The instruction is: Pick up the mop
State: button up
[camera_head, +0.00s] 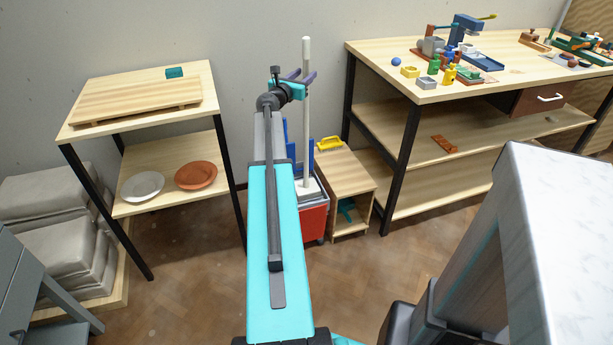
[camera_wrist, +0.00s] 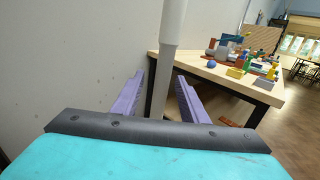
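The mop's pale upright handle (camera_head: 306,120) rises from a red and grey mop bucket (camera_head: 313,218), with the mop's lower end in the bucket's top. My gripper (camera_head: 302,76) is at the upper part of the handle, with purple fingers on either side of it. In the wrist view, the handle (camera_wrist: 170,40) runs down between the two spread fingers of my gripper (camera_wrist: 160,82), with a gap showing on both sides. My gripper is open and not closed on the handle. My arm hides part of the bucket.
A small wooden cabinet (camera_head: 345,172) with a yellow item on top stands right of the bucket. A workbench (camera_head: 440,95) with tools and small pots is on the right. A shelf table (camera_head: 90,125) with two plates (camera_head: 196,175) is on the left. A wall is close behind the mop.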

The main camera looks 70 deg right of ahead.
jog(key=shift+s+d, duration=0.2)
jog(key=shift+d, duration=1.1)
jog(key=shift+s+d, duration=0.2)
jog(key=shift+d, duration=1.05)
jog(key=shift+c, duration=0.5)
jog(key=shift+r, duration=0.1)
grip_shut()
